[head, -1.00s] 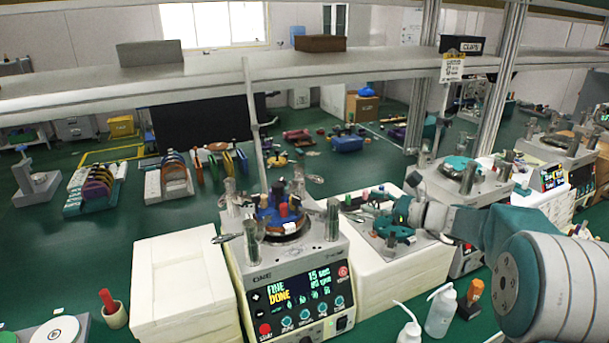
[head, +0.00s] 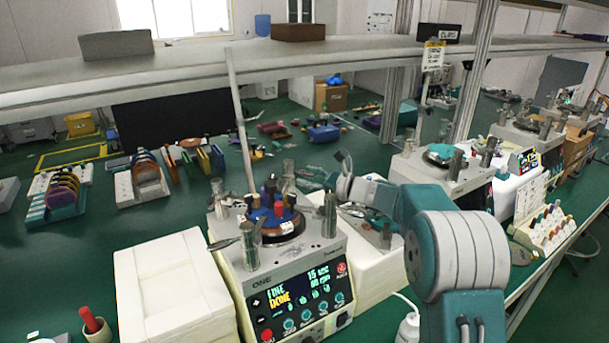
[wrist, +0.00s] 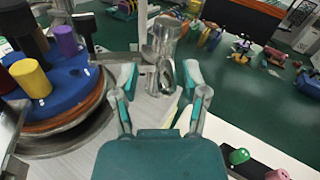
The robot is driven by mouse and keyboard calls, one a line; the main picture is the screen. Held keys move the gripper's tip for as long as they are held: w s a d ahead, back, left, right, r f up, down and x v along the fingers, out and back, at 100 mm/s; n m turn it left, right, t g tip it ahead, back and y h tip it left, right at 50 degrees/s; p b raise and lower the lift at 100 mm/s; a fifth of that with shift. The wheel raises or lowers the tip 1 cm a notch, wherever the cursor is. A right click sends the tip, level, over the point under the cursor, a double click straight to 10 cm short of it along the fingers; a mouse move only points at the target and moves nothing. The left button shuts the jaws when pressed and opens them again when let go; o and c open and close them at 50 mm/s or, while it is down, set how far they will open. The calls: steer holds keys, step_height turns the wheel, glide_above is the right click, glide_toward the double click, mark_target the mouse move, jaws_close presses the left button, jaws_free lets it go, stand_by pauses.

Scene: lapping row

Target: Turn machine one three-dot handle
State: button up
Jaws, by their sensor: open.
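Machine one (head: 262,283) stands in front, with "ONE" on its face and a lit screen reading FINE and DONE. Its round blue-and-brown plate (head: 281,228) carries coloured pegs; it also shows at left in the wrist view (wrist: 62,98). Several upright metal handles stand around the plate: front left (head: 250,247), front right (head: 330,215), back left (head: 217,190) and back right (head: 288,177). I cannot make out dots on any. My gripper (head: 312,176) is at the machine's back right. In the wrist view my gripper (wrist: 160,82) is open, with a metal handle (wrist: 164,42) between and beyond its fingertips.
A white block (head: 172,285) stands left of the machine, and a white stand (head: 372,268) stands right of it under my arm. A white bottle (head: 409,328) is in front. Another machine (head: 447,175) stands behind to the right. A long shelf (head: 300,58) crosses above.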

steer(key=shift+w+a, duration=0.35)
steer(key=shift+a, duration=0.25)
steer(key=shift+d+r, duration=0.15)
steer(key=shift+d, duration=0.9)
steer(key=shift+a, duration=0.25)
jaws_close()
steer(key=shift+a, duration=0.4)
steer(key=shift+w+d, duration=0.1)
steer(key=shift+d, duration=0.15)
